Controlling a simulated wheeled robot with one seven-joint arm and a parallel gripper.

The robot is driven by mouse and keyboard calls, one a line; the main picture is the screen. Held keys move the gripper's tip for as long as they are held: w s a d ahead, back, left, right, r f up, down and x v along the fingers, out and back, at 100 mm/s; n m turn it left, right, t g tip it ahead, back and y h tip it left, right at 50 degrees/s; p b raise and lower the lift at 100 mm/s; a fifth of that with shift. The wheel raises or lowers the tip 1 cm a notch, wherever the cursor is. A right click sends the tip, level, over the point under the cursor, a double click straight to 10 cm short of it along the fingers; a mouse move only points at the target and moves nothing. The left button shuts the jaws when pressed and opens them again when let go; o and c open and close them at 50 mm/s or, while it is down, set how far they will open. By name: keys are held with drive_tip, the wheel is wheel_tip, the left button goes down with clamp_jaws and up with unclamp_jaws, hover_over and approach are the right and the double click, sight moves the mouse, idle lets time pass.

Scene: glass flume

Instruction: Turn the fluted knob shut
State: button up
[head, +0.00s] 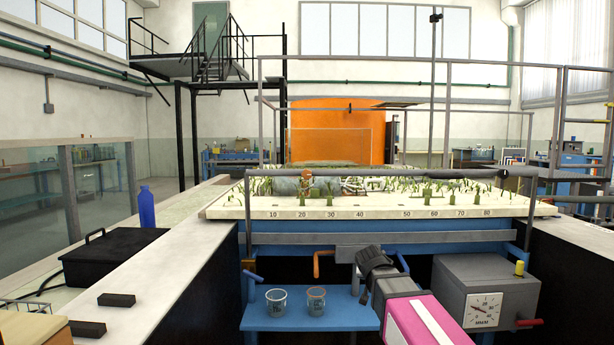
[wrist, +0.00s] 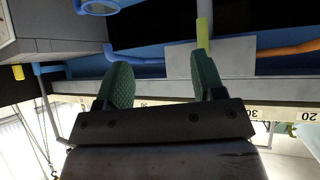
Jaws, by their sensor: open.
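I cannot make out with certainty which part is the fluted knob; no fluting shows clearly. A yellow cylindrical piece (wrist: 203,32) stands beyond my gripper (wrist: 162,80) in the wrist view, between a blue pipe (wrist: 150,60) and an orange pipe (wrist: 290,47). My gripper is open and empty, its two green pads well apart. In the head view my gripper (head: 372,256) is a dark shape in front of the flume's end, right of the orange pipe (head: 322,262).
The grey gauge box (head: 468,272) with a red handle (head: 528,322) stands right of my arm. Two glass beakers (head: 276,302) stand on a blue shelf (head: 262,322). A black case (head: 112,254) and a blue bottle (head: 146,207) are on the left bench.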

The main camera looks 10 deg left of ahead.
drive_tip(key=a+r+t+y, duration=0.1)
drive_tip(key=a+r+t, duration=0.1)
drive_tip(key=a+r, duration=0.55)
drive_tip(key=a+r+t+y, duration=0.15)
drive_tip(key=a+r, duration=0.35)
drive_tip(key=r, duration=0.5)
drive_tip(key=t+y, duration=0.3)
drive_tip(key=t, duration=0.1)
approach(307, 174)
drive_tip(key=x, duration=1)
drive_tip(key=shift+w+f, duration=0.1)
drive_tip(key=shift+w, duration=0.15)
drive_tip(key=shift+c, duration=0.4)
drive_tip(key=c, duration=0.9)
